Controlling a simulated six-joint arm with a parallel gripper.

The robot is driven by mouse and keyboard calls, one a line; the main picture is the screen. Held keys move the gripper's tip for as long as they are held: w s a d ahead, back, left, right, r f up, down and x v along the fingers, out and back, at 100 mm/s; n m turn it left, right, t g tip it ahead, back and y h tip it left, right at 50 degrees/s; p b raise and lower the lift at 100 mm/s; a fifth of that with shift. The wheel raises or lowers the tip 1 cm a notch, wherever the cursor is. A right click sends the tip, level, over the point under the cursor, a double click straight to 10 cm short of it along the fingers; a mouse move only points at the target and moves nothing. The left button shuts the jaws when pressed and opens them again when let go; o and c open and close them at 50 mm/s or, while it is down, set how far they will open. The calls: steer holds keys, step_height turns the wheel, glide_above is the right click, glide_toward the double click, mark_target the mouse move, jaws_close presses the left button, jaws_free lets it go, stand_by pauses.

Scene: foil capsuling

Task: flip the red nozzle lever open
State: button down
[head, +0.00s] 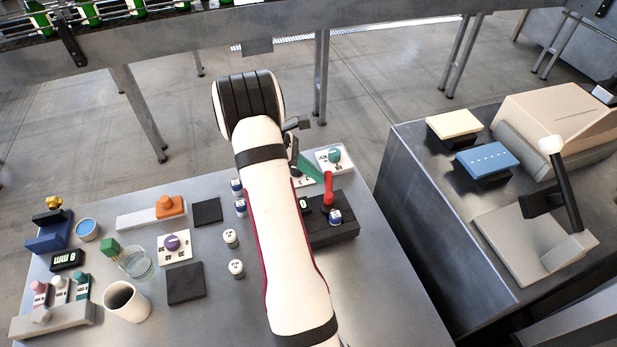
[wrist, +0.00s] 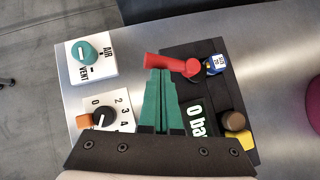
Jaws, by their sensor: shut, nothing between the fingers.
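The red nozzle lever (wrist: 172,64) shows in the wrist view on a black block (wrist: 246,124). Its round end is on the block and its arm points left, past the block's edge. In the head view the lever (head: 328,186) shows just right of my forearm. My gripper (wrist: 161,73) has green fingers, shut together with nothing between them. Their tips are right at the lever's arm, and I cannot tell whether they touch it. In the head view my gripper (head: 320,178) is partly hidden by my arm.
A blue-labelled cap (wrist: 215,64) sits close right of the lever. A teal AIR/VENT knob (wrist: 83,52) and a numbered dial (wrist: 102,117) lie to the left. A pressure display (wrist: 199,119) is beside the fingers. A white cup (head: 127,302) stands front left.

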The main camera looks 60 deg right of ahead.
steer(key=m+y, duration=0.1)
steer(key=s+d+m+y, duration=0.1)
steer(key=m, duration=0.1)
steer(key=d+m+g+y, duration=0.1)
steer(key=shift+s+m, duration=0.2)
steer(key=shift+m, duration=0.1)
steer(key=m+y, duration=0.1)
steer(key=s+m+y, duration=0.1)
steer(key=m, duration=0.1)
steer(key=s+d+m+y, duration=0.1)
steer(key=shift+m+t, duration=0.3)
steer(key=shift+s, duration=1.15)
steer(key=s+a+r, duration=0.2)
steer(key=s+r, duration=0.9)
steer(key=shift+s+a, duration=0.2)
steer(key=shift+a, duration=0.1)
